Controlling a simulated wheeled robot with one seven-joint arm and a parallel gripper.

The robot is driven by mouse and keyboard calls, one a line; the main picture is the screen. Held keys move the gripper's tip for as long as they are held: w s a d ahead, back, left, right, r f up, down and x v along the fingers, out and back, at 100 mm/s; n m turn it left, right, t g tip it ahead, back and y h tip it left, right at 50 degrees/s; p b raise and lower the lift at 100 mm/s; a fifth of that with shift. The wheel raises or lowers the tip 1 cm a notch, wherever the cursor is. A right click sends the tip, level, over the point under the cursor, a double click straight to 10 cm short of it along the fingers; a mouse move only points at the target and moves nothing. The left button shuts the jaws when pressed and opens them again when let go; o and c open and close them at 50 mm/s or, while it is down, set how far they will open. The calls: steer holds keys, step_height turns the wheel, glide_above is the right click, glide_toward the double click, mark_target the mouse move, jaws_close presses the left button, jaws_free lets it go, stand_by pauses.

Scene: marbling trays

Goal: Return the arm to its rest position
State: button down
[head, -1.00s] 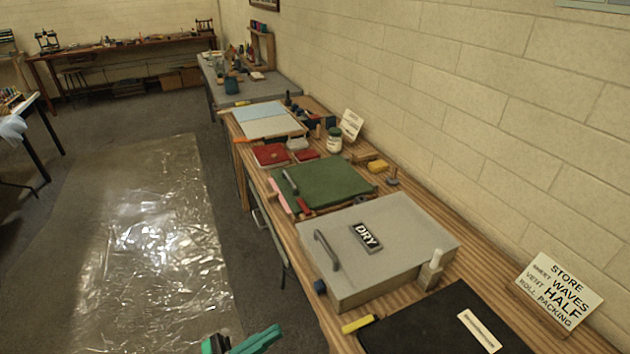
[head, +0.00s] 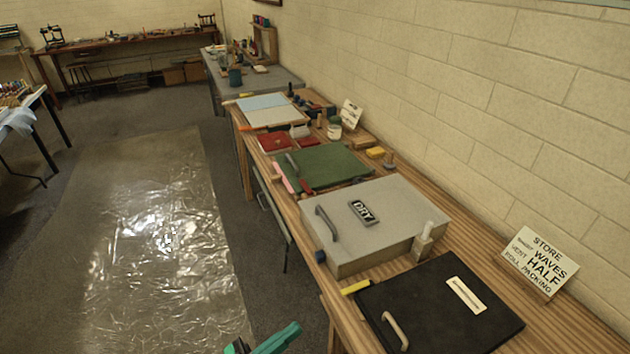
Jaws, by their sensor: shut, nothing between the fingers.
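My gripper (head: 281,341) shows at the bottom edge of the head view as a teal and dark piece, partly cut off by the frame. Its fingers are together with nothing seen between them. It is over the floor side of the wooden bench (head: 343,310), left of the bench's front edge and apart from the things on it.
The bench along the right wall holds a grey box marked DRY (head: 400,205), a black lidded case (head: 450,325), a green cover (head: 325,168) and a sign (head: 541,258). A crinkled clear sheet (head: 160,270) covers the floor at left, free of objects.

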steer(key=s+d+f+n+y, duration=0.1)
steer(key=d+f+n+y, duration=0.2)
steer(key=f, duration=0.2)
steer(key=d+f+n+t+y, duration=0.1)
steer(key=d+f+n+y, duration=0.15)
steer(key=f, duration=0.35)
steer(key=s+d+f+n+y, duration=0.1)
steer(key=d+f+n+y, duration=0.15)
steer(key=f, duration=0.25)
steer(key=s+f+n+g+y, duration=0.1)
steer(key=s+f+n+y, duration=0.3)
steer(key=s+f+y, duration=0.4)
steer(key=s+a+r+y, duration=0.25)
steer(key=s+r, duration=0.25)
steer(key=s, duration=0.5)
steer(key=s+r+m+t, duration=0.1)
steer(key=s+r, duration=0.1)
steer(key=r, duration=0.5)
steer(key=s+r+m+t, duration=0.2)
steer(key=s+r, duration=0.1)
steer(key=r, duration=0.4)
steer(key=shift+s+d+t, duration=0.3)
steer(key=shift+s+d, duration=0.05)
